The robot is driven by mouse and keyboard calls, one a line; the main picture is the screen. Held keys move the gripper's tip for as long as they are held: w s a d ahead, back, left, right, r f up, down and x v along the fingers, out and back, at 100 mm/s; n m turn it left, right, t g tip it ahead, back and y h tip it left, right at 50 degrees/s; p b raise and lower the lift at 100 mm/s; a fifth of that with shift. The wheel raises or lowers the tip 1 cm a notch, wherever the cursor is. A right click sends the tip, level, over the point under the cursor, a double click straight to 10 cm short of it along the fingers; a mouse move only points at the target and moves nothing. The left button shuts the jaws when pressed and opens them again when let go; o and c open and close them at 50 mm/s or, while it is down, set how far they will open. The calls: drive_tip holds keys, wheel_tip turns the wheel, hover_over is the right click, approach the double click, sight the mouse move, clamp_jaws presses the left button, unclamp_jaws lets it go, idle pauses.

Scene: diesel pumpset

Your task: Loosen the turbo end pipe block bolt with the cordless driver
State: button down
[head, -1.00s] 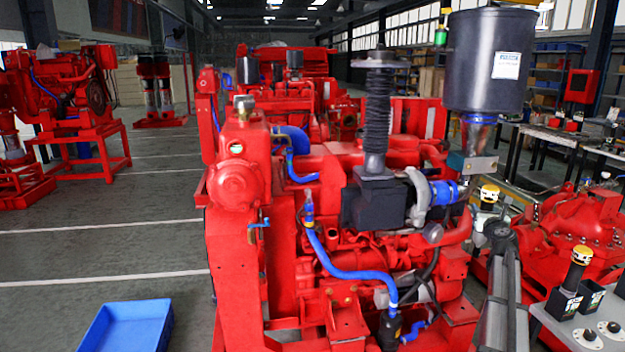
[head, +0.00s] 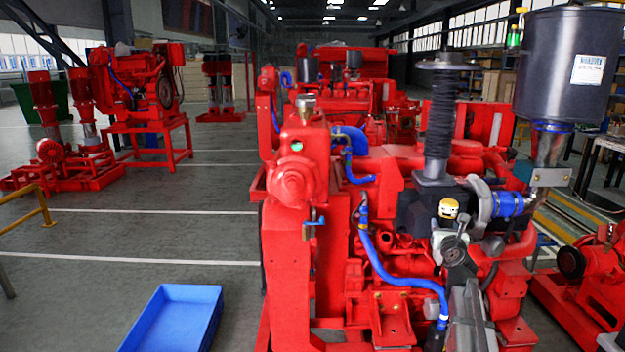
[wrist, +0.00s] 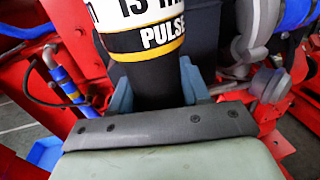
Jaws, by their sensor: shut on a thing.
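My gripper (head: 452,238) is in front of the red engine's right part in the head view. It is shut on the cordless driver (head: 449,209), whose yellow-and-black top shows above it. In the wrist view the driver (wrist: 150,38) fills the top middle, with a white, yellow and black label reading "PULSE". The blue-grey fingers of my gripper (wrist: 158,88) sit on both sides of its black body. The driver's tip is hidden. The grey turbo housing (head: 480,199) with a blue hose is just right of and behind the driver. I cannot make out the pipe block bolt.
A black ribbed duct (head: 440,115) and a large dark canister (head: 568,65) rise above the engine. A blue hose (head: 385,265) runs down its front. A blue tray (head: 160,335) lies on the floor at left. The floor left of the engine is mostly clear.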

drive_tip(key=s+a+n+y, duration=0.1)
drive_tip(key=a+y, duration=0.1)
drive_tip(key=a, duration=0.9)
drive_tip(key=s+a+n+y, duration=0.1)
drive_tip(key=s+a, duration=0.1)
drive_tip(key=a, duration=0.9)
drive_tip(key=shift+s+a+r+y, duration=0.25)
drive_tip(key=shift+a+r+y, duration=0.1)
drive_tip(key=shift+a+y, duration=0.05)
drive_tip(key=shift+w+d, duration=0.1)
